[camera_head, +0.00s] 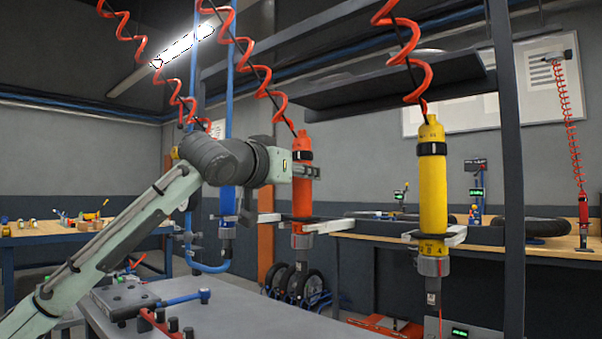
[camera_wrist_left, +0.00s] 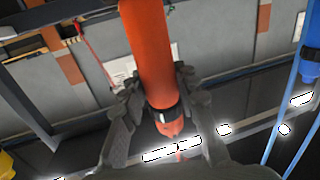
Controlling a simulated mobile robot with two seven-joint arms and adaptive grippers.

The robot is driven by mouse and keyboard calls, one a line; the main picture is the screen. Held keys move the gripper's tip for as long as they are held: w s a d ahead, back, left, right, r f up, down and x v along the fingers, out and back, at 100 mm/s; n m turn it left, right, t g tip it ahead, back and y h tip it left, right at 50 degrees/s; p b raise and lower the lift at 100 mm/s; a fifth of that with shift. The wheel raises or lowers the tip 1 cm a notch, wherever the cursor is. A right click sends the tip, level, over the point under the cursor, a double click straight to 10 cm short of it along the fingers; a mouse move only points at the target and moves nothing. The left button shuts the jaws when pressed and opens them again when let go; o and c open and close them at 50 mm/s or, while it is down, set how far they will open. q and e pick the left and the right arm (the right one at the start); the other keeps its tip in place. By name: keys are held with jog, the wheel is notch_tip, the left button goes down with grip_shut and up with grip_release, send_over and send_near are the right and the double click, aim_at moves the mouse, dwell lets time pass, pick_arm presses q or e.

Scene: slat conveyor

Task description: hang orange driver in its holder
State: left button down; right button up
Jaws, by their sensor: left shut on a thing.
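The orange driver (camera_head: 303,187) is upright below its red coiled hose, with a black band near its top and a grey nose. My left gripper (camera_head: 306,171) is shut on its upper body. In the left wrist view the fingers (camera_wrist_left: 157,88) flank the orange driver (camera_wrist_left: 147,45) close to its black band. The orange driver's holder (camera_head: 326,226) is a pale forked bracket, with prongs showing on both sides of the driver's lower end. I cannot tell whether the driver rests in it or is just in front. My right gripper is not in view.
A yellow driver (camera_head: 433,190) hangs in a similar bracket at right, and a blue driver (camera_head: 228,205) hangs at left behind my arm. A dark post (camera_head: 511,170) stands at right. A grey bench (camera_head: 250,318) with a fixture block (camera_head: 124,298) lies below.

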pick_arm(q)
jog(key=shift+f, duration=0.2)
dwell(0.7)
jog(key=c, duration=1.1)
grip_release()
jog(key=shift+s, duration=0.1)
jog(key=shift+o, duration=0.2)
jog(key=shift+f, duration=0.2)
jog(key=v, duration=1.2)
jog(key=shift+r, duration=0.1)
